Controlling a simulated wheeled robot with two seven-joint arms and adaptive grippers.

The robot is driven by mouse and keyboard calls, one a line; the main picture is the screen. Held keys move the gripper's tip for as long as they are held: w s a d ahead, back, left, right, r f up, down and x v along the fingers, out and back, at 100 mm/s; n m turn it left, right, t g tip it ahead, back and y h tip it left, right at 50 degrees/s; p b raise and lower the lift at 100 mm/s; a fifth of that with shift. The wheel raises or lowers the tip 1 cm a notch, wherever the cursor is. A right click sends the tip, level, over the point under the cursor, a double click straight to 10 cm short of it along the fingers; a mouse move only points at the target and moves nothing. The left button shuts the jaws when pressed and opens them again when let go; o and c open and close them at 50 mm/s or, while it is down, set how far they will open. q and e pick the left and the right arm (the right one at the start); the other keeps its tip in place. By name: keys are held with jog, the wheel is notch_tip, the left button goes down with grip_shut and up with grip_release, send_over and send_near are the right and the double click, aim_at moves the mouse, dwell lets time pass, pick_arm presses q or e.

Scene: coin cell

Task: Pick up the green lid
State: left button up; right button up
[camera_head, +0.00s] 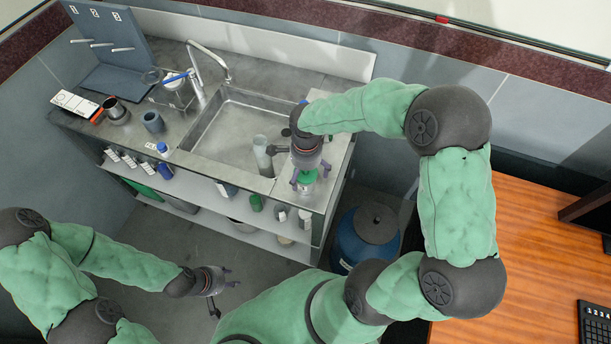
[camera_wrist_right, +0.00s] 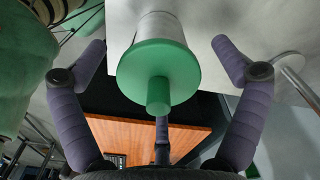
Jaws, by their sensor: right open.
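The green lid (camera_wrist_right: 159,72) with its round knob sits on a white jar (camera_wrist_right: 158,26) in the right wrist view. In the head view the green lid (camera_head: 307,176) is at the right front corner of the counter, partly hidden by my right gripper (camera_head: 311,178). My right gripper is open above the lid. In the right wrist view its fingers (camera_wrist_right: 158,46) are spread around the lid, with clear gaps on both sides. My left gripper (camera_head: 228,288) is empty, its fingers apart, low in front of the shelves.
A grey cylinder (camera_head: 263,156) stands close left of my right gripper. The sink (camera_head: 224,128) and its faucet (camera_head: 205,68) lie further left. Bottles stand on the shelf below. A blue drum (camera_head: 362,240) stands on the floor, and a wooden desk (camera_head: 535,240) is at the right.

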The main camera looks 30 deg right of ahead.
jog(key=c, duration=1.4)
jog(key=shift+o, duration=0.2)
